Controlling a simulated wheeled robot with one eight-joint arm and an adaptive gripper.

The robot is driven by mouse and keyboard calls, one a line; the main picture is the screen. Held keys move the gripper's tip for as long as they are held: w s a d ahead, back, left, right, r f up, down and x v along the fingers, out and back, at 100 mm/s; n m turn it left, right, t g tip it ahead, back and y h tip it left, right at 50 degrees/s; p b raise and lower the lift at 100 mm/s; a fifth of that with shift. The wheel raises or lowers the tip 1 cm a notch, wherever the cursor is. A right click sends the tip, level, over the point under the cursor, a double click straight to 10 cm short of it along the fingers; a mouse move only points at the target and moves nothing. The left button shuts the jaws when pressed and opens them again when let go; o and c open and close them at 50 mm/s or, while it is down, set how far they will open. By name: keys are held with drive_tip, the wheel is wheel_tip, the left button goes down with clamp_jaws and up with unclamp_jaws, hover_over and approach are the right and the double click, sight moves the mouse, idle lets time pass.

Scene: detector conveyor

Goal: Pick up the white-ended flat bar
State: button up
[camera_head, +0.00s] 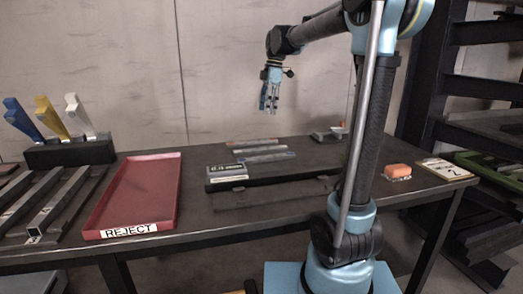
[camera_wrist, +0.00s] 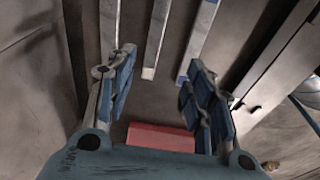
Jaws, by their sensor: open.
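The white-ended flat bar (camera_wrist: 156,42) is the middle one of three bars in the wrist view, its pale end pointing down the picture between my fingers. A bar with a blue end (camera_wrist: 199,38) lies to its right, and another bar (camera_wrist: 110,24) to its left, its near end hidden by my left finger. In the head view the bars lie on the table behind a black case; their end colours are too small to tell. My gripper (camera_head: 269,104) is above the table, beyond the bars, pointing down. In the wrist view my gripper (camera_wrist: 160,60) is open and empty.
A red REJECT tray (camera_head: 112,225) is at the left, with a holder of coloured-handled tools (camera_head: 72,152) behind. The black case (camera_head: 270,171) lies in front of the bars. An orange block (camera_head: 398,171) and a card (camera_head: 443,168) are at the right.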

hover_over(261, 149)
drive_tip(key=f, duration=0.8)
drive_tip(key=d+f, duration=0.1)
drive_tip(key=f, duration=0.3)
drive_tip(key=shift+w, duration=0.15)
drive_tip(key=shift+w+a+f, duration=0.1)
drive_tip(key=shift+a+f, duration=0.1)
drive_tip(key=shift+f, duration=1.1)
drive_tip(key=shift+a+f, duration=0.15)
drive_tip(key=shift+f, duration=1.15)
clamp_jaws()
